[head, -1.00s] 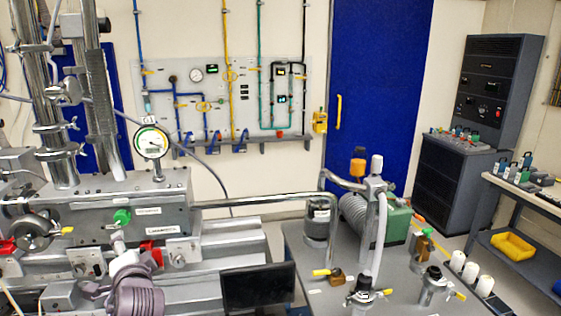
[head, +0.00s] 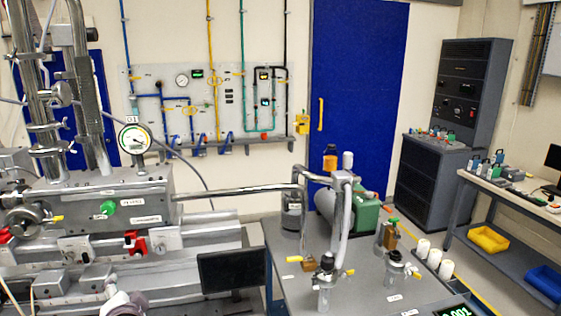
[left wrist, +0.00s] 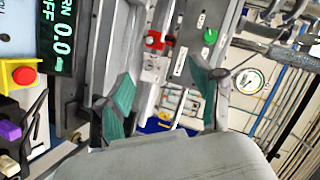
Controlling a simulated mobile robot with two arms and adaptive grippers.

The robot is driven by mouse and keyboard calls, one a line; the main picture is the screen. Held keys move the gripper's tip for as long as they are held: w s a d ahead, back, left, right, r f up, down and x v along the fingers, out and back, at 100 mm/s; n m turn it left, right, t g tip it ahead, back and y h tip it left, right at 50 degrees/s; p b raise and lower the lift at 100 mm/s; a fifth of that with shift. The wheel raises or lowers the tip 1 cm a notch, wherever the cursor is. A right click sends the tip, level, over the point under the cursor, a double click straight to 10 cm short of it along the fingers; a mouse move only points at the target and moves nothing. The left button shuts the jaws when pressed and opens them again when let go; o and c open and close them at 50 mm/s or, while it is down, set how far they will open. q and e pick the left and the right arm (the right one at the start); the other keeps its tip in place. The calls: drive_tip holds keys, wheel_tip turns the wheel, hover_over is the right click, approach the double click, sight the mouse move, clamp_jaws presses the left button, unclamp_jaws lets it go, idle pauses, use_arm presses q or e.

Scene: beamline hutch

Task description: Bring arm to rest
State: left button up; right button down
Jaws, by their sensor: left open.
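My left arm (head: 125,304) shows only as a purple-grey piece at the bottom edge of the head view, in front of the steel machine (head: 95,200). My left gripper (left wrist: 163,100) shows in the left wrist view, with two teal-padded fingers spread apart. Nothing is between the fingers. Beyond them are the machine's green knob (left wrist: 210,36), a red clamp (left wrist: 154,40) and the dial gauge (left wrist: 250,80). The fingers look clear of these parts, though the distance is hard to tell. My right gripper is in neither view.
A black monitor (head: 232,270) stands beside the machine. A grey pump table (head: 350,296) with pipes and valves is right of it. A red button (left wrist: 24,75) and a display (left wrist: 64,38) are left in the wrist view. A bench (head: 505,190) stands far right.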

use_arm(q)
drive_tip(key=s+d+f+n+g+h, duration=0.1)
drive_tip(key=s+d+f+g+h, duration=0.2)
drive_tip(key=s+d+f, duration=0.5)
drive_tip(key=s+d+f+n+g+h, duration=0.1)
drive_tip(key=s+f+n+g+h, duration=0.3)
drive_tip(key=s, duration=0.8)
drive_tip(key=s+d+f+m+g+h, duration=0.1)
drive_tip(key=s+d+f+g, duration=0.1)
drive_tip(key=s+d+f, duration=0.55)
drive_tip(key=s+a+f+g+b, duration=0.1)
drive_tip(key=s+f+b, duration=0.15)
drive_tip(key=f, duration=1.25)
drive_tip(key=s+a+f+b, duration=0.1)
drive_tip(key=s+a+f, duration=0.15)
drive_tip(key=f, duration=1.35)
drive_tip(key=s+a+f+g+b, duration=0.1)
drive_tip(key=s+a+f, duration=0.1)
drive_tip(key=s+f, duration=1.4)
drive_tip(key=shift+a+b, duration=0.15)
drive_tip(key=shift+b, duration=0.2)
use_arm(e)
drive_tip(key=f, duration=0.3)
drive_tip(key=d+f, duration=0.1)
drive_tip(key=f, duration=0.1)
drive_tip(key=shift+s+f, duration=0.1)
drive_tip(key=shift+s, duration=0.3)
